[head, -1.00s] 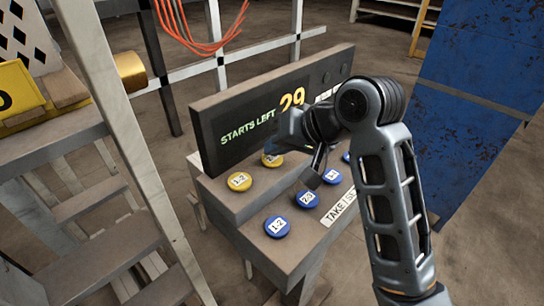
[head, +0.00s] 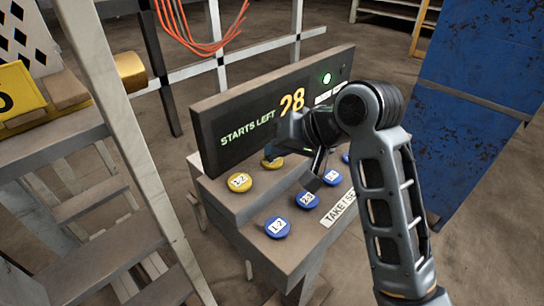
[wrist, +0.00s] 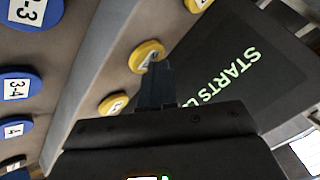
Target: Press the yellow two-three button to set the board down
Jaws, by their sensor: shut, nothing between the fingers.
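The yellow two-three button (head: 272,161) is on the upper step of the console, partly hidden by my gripper (head: 282,148) in the head view. In the wrist view the middle yellow button (wrist: 147,52) lies right at my fingertips (wrist: 155,68), which cover part of its label. My gripper is shut and empty, pointing down at this button. I cannot tell whether the tips touch it. The yellow 1-2 button (head: 239,182) is in front of it. The display (head: 245,135) reads "STARTS LEFT 28", with a green light (head: 326,78) lit.
Several blue buttons, among them 1-2 (head: 277,227) and 2-3 (head: 307,200), line the lower step beside a "TAKE" label (head: 341,207). Another yellow button (wrist: 112,103) is close to my fingers. A ladder (head: 125,150) stands at left, a blue panel (head: 480,90) at right.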

